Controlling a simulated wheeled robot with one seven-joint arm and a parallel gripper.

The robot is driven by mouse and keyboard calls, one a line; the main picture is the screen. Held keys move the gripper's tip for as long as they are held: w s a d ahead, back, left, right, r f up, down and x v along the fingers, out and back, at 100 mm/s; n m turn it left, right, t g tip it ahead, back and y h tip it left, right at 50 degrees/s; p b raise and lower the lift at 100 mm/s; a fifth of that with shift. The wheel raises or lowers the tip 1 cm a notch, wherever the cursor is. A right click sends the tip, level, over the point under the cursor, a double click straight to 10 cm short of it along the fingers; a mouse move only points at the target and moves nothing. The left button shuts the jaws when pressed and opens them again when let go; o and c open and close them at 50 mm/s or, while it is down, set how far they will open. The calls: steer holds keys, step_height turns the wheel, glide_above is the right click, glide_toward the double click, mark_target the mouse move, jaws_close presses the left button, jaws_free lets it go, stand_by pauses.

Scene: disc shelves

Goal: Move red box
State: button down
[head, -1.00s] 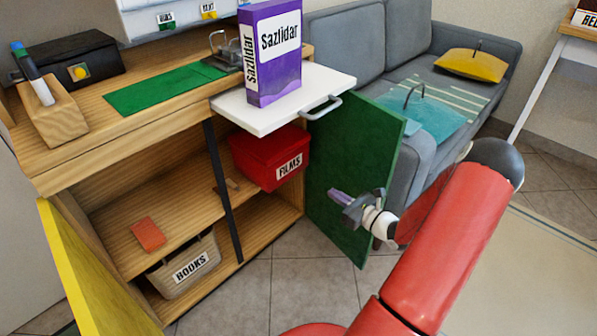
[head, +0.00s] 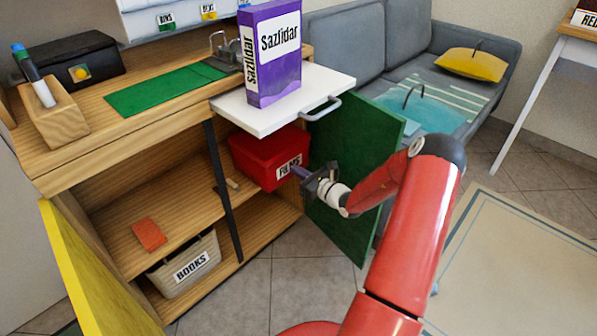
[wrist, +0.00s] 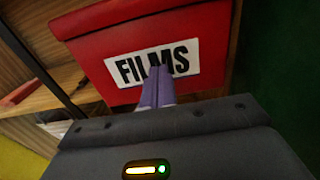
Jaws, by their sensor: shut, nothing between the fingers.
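The red box (head: 262,157), with a white FILMS label, sits on the right part of the cabinet's middle shelf, under the white pull-out board. My gripper (head: 299,172) is shut and empty, with its purple fingertips in front of the label's right end. In the wrist view the red box (wrist: 205,35) fills the upper middle. The shut fingers of my gripper (wrist: 158,73) overlap the label's lower part there. I cannot tell whether the fingertips touch the box.
The open green door (head: 335,220) stands right beside my gripper. A white board (head: 250,118) with a purple Sazlidar box (head: 283,70) juts out above. A dark post (head: 222,190) stands left of the red box. A BOOKS bin (head: 185,268) is on the lower shelf.

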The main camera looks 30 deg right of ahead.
steer(key=b+x, duration=0.3)
steer(key=x, duration=0.9)
steer(key=shift+f, duration=0.15)
steer(key=shift+w+a, duration=0.1)
steer(key=shift+w, duration=0.05)
